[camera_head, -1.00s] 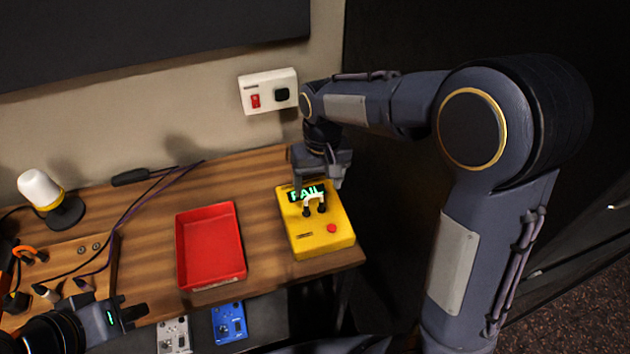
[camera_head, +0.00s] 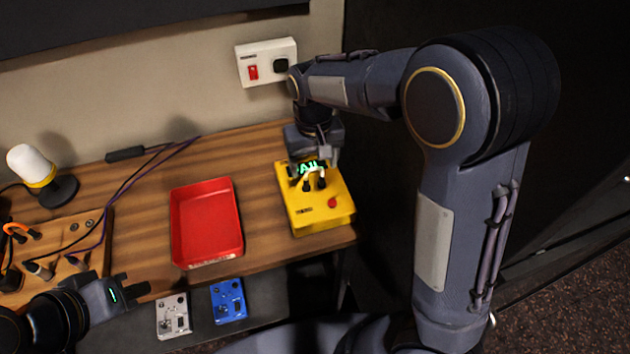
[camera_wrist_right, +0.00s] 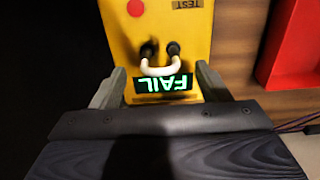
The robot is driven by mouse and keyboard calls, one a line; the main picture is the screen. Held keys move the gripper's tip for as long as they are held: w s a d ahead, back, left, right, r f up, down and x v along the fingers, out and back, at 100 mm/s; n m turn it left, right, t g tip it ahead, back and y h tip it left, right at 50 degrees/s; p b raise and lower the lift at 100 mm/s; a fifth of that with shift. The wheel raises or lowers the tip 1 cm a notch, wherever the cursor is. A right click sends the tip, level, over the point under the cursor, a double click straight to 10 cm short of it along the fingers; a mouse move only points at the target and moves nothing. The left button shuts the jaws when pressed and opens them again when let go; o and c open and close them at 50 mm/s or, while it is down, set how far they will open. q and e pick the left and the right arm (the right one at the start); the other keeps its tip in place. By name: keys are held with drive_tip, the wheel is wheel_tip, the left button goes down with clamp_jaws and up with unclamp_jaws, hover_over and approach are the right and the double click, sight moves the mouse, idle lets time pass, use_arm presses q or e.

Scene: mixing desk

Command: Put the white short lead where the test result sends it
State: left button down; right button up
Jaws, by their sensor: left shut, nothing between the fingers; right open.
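The white short lead (camera_head: 315,172) is a small arch with two black plugs standing in the top of the yellow tester (camera_head: 325,215). The tester's green display (camera_wrist_right: 163,84) reads FAIL. In the right wrist view the white lead (camera_wrist_right: 161,68) lies between and just beyond my open fingers. My right gripper (camera_wrist_right: 160,90) is open over the display end of the tester, with nothing held. In the head view my right gripper (camera_head: 313,163) partly covers the display. My left gripper (camera_head: 134,286) is shut and empty at the table's front left. The red tray (camera_head: 206,254) is empty.
A wooden board (camera_head: 97,228) with an orange lead (camera_head: 17,230) and plugs lies at the left. A white lamp (camera_head: 32,165) and dark cables are behind. A grey box (camera_head: 173,316) and a blue box (camera_head: 229,300) sit below the front edge. A wall socket (camera_head: 266,62) is behind.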

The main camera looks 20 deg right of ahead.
sight(314, 172)
wheel_tip(314, 172, down, 5)
drive_tip(key=shift+f+b, duration=0.1)
drive_tip(key=shift+b, duration=1.15)
use_arm(q)
wheel_tip(314, 172, down, 4)
drive_tip(key=shift+r, duration=0.25)
drive_tip(key=shift+r+p, duration=0.3)
